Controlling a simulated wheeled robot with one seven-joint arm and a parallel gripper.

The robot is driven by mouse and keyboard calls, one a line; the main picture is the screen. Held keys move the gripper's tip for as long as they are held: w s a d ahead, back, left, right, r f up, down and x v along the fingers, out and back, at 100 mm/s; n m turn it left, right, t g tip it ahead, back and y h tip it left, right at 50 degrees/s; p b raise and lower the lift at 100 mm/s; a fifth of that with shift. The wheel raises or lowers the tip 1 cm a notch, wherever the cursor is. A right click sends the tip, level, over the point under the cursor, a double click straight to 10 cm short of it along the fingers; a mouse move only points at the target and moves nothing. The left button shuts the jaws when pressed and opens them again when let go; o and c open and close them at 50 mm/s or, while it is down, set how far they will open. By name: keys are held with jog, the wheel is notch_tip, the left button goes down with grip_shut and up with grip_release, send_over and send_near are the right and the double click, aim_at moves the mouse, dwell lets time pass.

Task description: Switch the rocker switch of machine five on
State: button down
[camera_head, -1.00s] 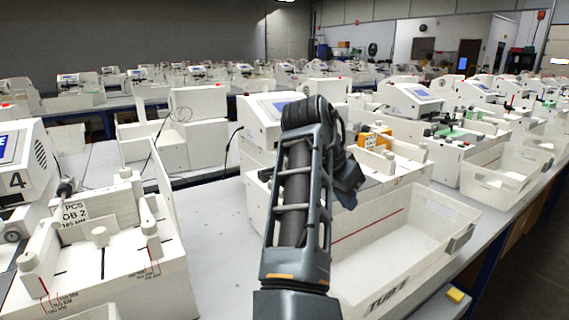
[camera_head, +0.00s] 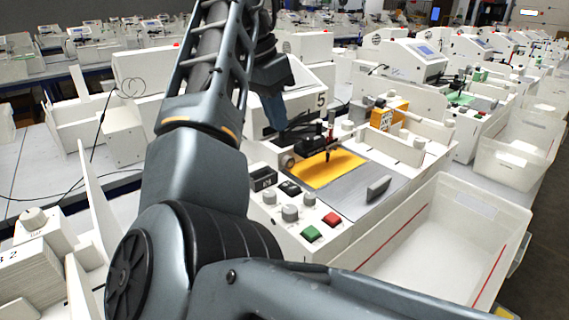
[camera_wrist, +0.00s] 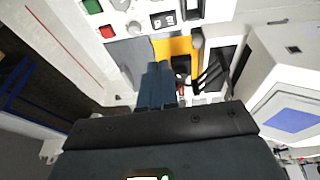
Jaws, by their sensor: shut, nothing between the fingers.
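Machine five is the white plotter with the label 5 (camera_head: 321,100), in the middle of the head view. Its black rocker switch (camera_head: 290,188) sits on the side control panel, behind the grey knobs and next to a black counter-like window (camera_head: 263,178). The switch also shows near the top of the wrist view (camera_wrist: 162,19); I cannot tell its position. My gripper (camera_head: 277,124) is shut and empty, pointing down over the back part of machine five, beyond the switch and apart from it. Its closed blue fingers show in the wrist view (camera_wrist: 156,85).
A green button (camera_head: 311,233) and a red button (camera_head: 332,219) are at the panel's front. A pen carriage (camera_head: 318,143) stands over the yellow sheet (camera_head: 326,168), close to my fingers. A clear tub (camera_head: 440,235) stands right of the machine. More machines stand behind.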

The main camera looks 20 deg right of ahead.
aim_at(296, 187)
dwell(0.3)
jog(key=x, duration=0.4)
jog(key=p+x, duration=0.1)
jog(key=x, duration=0.4)
jog(key=s+a+p+x, duration=0.1)
jog(key=x, duration=0.3)
jog(key=shift+w+d+f, duration=0.1)
jog(key=shift+d+f, duration=0.05)
jog(key=shift+f, duration=0.4)
jog(key=shift+f, duration=0.1)
